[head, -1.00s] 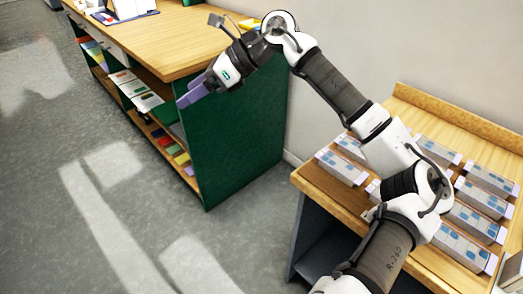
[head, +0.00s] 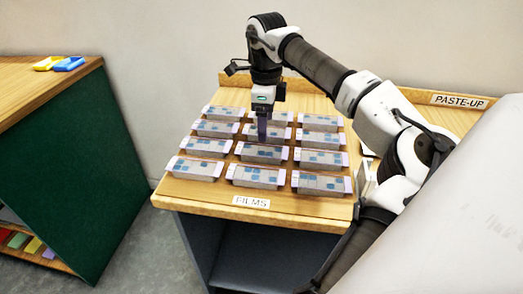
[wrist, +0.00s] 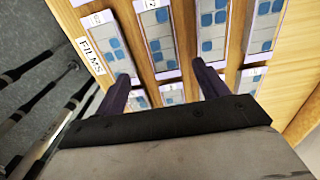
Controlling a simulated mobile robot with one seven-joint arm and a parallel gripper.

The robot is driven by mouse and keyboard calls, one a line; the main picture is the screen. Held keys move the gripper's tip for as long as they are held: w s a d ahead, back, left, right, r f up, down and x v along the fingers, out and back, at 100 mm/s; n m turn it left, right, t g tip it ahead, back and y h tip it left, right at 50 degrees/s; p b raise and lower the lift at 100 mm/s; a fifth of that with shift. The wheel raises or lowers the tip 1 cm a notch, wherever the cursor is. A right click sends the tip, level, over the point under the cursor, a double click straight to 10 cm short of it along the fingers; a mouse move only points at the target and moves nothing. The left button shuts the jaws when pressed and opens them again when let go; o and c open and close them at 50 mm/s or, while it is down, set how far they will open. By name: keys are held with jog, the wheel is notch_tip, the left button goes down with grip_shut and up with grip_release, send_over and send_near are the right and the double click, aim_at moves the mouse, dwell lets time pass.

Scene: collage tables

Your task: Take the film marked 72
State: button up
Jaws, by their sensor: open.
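Several grey films with blue squares and pale lilac ends lie in rows of three on the wooden table (head: 285,204) behind the FILMS label. Front row films are at left (head: 197,169), middle (head: 255,176) and right (head: 321,183). I cannot read any film's number in the head view. In the wrist view the end marks, such as on the film near the label (wrist: 112,42), are too small to read surely, so I cannot tell which is 72. My gripper (head: 262,136) points down over the middle column, open and empty. Its two purple fingers (wrist: 160,72) are spread above the films.
A PASTE-UP label (head: 459,101) is on the table's raised back edge at right. A green-sided cabinet (head: 75,165) stands at left, with yellow and blue items (head: 68,64) on top. Bare floor (head: 150,240) lies between them. A pale surface blocks the lower right.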

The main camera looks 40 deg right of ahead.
aim_at(262, 150)
jog(key=f, duration=0.5)
jog(key=w+f+p, duration=0.1)
jog(key=f, duration=0.1)
jog(key=shift+a+f, duration=0.15)
jog(key=shift+f, duration=0.05)
jog(key=c, duration=1)
